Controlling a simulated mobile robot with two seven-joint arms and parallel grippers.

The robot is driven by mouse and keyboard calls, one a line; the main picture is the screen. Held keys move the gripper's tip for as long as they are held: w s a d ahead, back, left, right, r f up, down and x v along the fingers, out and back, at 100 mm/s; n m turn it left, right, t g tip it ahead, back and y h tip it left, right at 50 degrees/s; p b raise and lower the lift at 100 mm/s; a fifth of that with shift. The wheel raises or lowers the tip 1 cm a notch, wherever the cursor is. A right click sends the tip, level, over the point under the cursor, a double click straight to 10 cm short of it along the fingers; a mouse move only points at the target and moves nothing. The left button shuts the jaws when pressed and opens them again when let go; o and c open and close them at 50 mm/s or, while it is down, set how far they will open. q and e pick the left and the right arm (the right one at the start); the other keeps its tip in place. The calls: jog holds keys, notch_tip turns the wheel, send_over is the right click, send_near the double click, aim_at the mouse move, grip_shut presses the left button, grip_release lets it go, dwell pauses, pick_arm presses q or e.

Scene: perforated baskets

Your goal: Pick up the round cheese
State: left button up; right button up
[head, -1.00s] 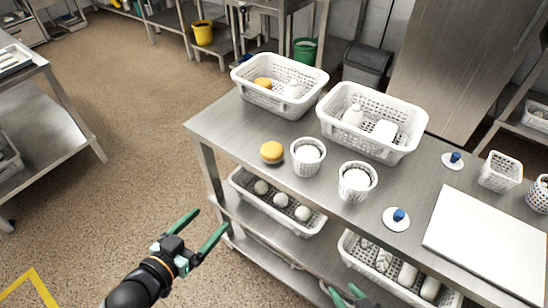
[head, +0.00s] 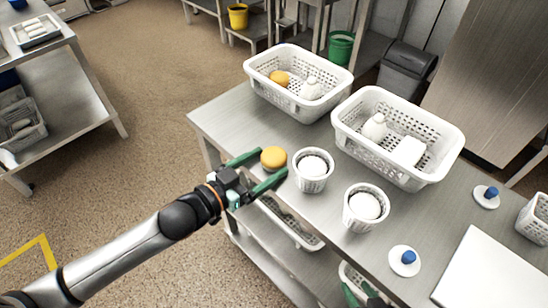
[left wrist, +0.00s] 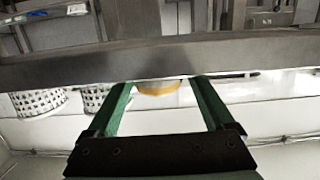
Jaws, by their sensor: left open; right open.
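A round orange-yellow cheese (head: 273,157) lies on the near left edge of the steel table (head: 225,118), beside a small white perforated cup. My left gripper (head: 269,166) is open at the table edge, its green fingers pointing at the cheese, one on each side. In the left wrist view the cheese (left wrist: 158,88) shows between the two open fingertips (left wrist: 162,86), partly cut off by the table edge. I cannot tell whether the fingers touch it. My right gripper (head: 362,296) shows only partly at the bottom, open and away from the cheese.
Two small white cups (head: 312,170) (head: 364,209) with white round contents stand right of the cheese. Two white perforated baskets (head: 262,92) (head: 345,140) stand behind; the left one holds another orange round piece (head: 280,77). A lower shelf lies under the table.

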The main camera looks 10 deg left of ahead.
aim_at(284, 152)
pick_arm(q)
jog(key=shift+r+x, duration=0.25)
jog(key=shift+x, duration=1.2)
jog(key=shift+r+x, duration=0.2)
jog(key=shift+x, duration=1.25)
jog(key=shift+s+d, duration=0.1)
jog(key=shift+d, duration=0.05)
jog(key=c, duration=1.2)
